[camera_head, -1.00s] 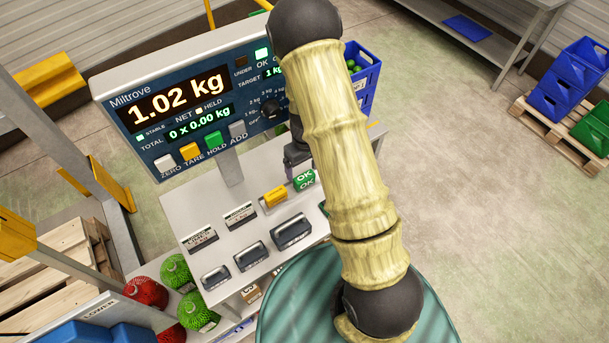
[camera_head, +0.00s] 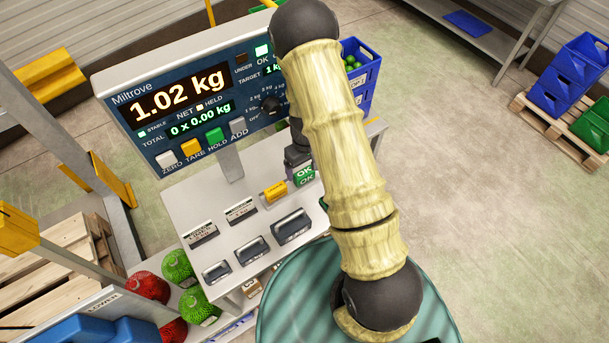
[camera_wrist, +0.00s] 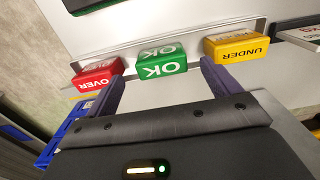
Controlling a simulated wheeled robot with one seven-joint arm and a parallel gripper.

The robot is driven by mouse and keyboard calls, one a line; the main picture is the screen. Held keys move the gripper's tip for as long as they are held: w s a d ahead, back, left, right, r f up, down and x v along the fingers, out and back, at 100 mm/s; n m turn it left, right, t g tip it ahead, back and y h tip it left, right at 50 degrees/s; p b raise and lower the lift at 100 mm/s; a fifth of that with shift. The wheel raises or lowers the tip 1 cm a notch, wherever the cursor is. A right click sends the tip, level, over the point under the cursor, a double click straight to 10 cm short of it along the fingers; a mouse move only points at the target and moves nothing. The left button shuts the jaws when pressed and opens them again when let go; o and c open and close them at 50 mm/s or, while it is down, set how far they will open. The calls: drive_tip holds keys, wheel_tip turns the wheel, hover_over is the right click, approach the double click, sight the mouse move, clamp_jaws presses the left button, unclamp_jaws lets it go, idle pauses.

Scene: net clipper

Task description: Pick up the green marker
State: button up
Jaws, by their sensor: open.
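The green marker is a block lettered OK (camera_wrist: 162,62). In the wrist view it stands between a red OVER block (camera_wrist: 97,73) and a yellow UNDER block (camera_wrist: 236,46). In the head view the green marker (camera_head: 304,174) is on the pale tabletop, partly hidden by my arm. My gripper (camera_wrist: 163,74) is open, with one finger on each side of the green marker as seen in the wrist view. The jaws hold nothing. I cannot tell whether the fingertips reach down around the block.
Several dark-handled weights (camera_head: 252,250) lie in front of the markers. In the wrist view a metal ledge (camera_wrist: 180,38) runs behind the blocks. A blue crate (camera_head: 360,80) stands behind my arm.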

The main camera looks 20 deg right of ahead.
sight(304, 171)
drive_tip(key=shift+w+a+f+p, duration=0.1)
drive_tip(key=shift+f+p, duration=0.6)
drive_tip(key=shift+f, duration=0.6)
drive_tip(key=shift+w+f+p, duration=0.1)
drive_tip(key=shift+f+p, duration=0.55)
drive_tip(key=shift+f, duration=0.6)
drive_tip(key=shift+c, duration=0.4)
drive_tip(key=c, duration=1)
